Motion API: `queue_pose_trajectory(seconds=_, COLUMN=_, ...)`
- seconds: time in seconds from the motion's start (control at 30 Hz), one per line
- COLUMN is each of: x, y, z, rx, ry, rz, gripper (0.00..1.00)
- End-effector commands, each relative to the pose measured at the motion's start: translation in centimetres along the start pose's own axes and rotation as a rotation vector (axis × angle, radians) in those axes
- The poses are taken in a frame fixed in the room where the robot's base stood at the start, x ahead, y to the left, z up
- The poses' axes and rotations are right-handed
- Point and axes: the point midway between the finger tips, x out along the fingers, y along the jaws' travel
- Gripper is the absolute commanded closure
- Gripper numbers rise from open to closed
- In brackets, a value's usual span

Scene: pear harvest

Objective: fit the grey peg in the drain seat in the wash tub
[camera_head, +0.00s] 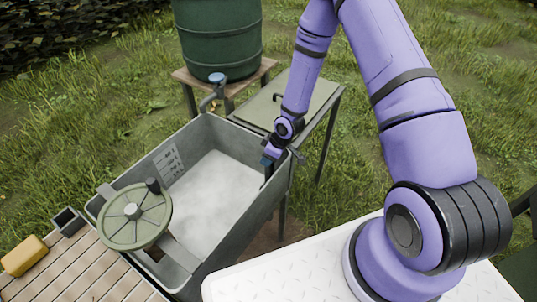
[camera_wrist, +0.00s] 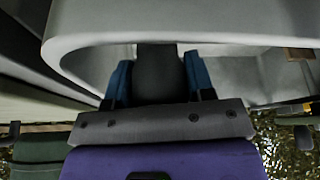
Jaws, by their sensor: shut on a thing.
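My gripper (camera_head: 270,154) is at the right inner wall of the grey wash tub (camera_head: 239,239), pointing down. In the wrist view, the blue fingers of my gripper (camera_wrist: 160,82) are shut on a dark grey piece, the grey peg (camera_wrist: 160,70). The peg's far end is hard to make out against the tub. In the head view the peg is too small and dark to tell apart from the fingers. The tub's pale curved rim (camera_wrist: 75,38) also shows close by in the wrist view. I cannot make out the drain seat in either view.
A green handwheel (camera_head: 120,226) with a dark knob stands over the tub's near left end. A slatted board (camera_head: 88,265) holds a yellow block (camera_head: 24,255) and a small dark square cup (camera_head: 68,221). A green barrel (camera_head: 218,38) with a tap (camera_head: 216,78) stands behind. A side table (camera_head: 262,108) adjoins the tub.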

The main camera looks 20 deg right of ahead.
Motion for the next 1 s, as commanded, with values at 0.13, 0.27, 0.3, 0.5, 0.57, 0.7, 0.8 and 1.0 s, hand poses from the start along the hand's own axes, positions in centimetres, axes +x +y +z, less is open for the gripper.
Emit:
queue_pose_trajectory(seconds=0.13, x=0.0, y=0.0, z=0.0, rx=0.0, ry=0.001, rz=0.001, gripper=1.0)
queue_pose_trajectory(seconds=0.27, x=0.0, y=0.0, z=0.0, rx=0.0, ry=0.001, rz=0.001, gripper=1.0)
queue_pose_trajectory(seconds=0.3, x=0.0, y=0.0, z=0.0, rx=0.0, ry=0.001, rz=0.001, gripper=1.0)
queue_pose_trajectory(seconds=0.5, x=0.1, y=0.0, z=0.0, rx=0.0, ry=0.0, rz=0.001, gripper=1.0)
queue_pose_trajectory(seconds=0.57, x=0.2, y=0.0, z=0.1, rx=0.0, ry=0.0, rz=0.001, gripper=1.0)
queue_pose_trajectory(seconds=0.7, x=0.6, y=0.1, z=0.2, rx=0.0, ry=0.001, rz=0.001, gripper=1.0)
queue_pose_trajectory(seconds=0.8, x=0.8, y=0.1, z=0.3, rx=0.0, ry=0.001, rz=0.001, gripper=1.0)
queue_pose_trajectory(seconds=1.0, x=1.3, y=0.1, z=0.5, rx=0.0, ry=0.0, rz=0.001, gripper=1.0)
